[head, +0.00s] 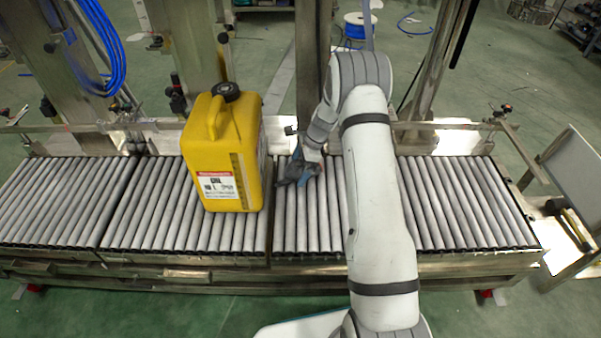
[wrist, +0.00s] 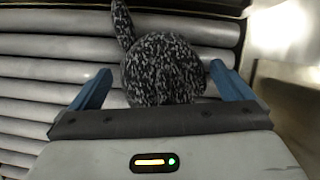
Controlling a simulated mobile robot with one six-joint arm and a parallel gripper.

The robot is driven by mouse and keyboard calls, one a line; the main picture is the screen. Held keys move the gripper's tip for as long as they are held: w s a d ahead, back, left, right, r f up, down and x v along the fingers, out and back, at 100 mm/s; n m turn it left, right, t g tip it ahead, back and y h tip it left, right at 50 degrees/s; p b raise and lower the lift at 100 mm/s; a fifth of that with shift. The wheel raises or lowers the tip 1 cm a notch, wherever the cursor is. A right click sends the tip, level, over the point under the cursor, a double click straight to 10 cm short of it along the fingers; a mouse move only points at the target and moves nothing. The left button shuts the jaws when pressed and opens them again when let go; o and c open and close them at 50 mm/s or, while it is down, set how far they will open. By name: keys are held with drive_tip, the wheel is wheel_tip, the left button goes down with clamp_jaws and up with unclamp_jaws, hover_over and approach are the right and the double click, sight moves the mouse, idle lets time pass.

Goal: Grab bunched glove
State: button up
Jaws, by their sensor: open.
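The bunched glove (wrist: 163,68) is a speckled black and grey bundle in the wrist view, with one finger-like part pointing up. In the head view the glove (head: 291,170) is a small dark lump on the rollers, just right of the yellow jug. My gripper (wrist: 150,80) is open, with one blue finger on each side of the glove. The right finger is very close to the glove, and I cannot tell if it touches. A gap shows on the left. The glove's lower part is hidden behind the gripper's body. In the head view my wrist partly covers this spot.
A yellow jug (head: 223,150) with a black cap stands upright on the roller conveyor (head: 60,205), close left of the glove. Metal posts and a rail (head: 440,125) run along the conveyor's back. The rollers at the right and far left are clear.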

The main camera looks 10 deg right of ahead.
drive_tip(key=shift+r, duration=0.1)
drive_tip(key=shift+c, duration=0.4)
drive_tip(key=c, duration=0.9)
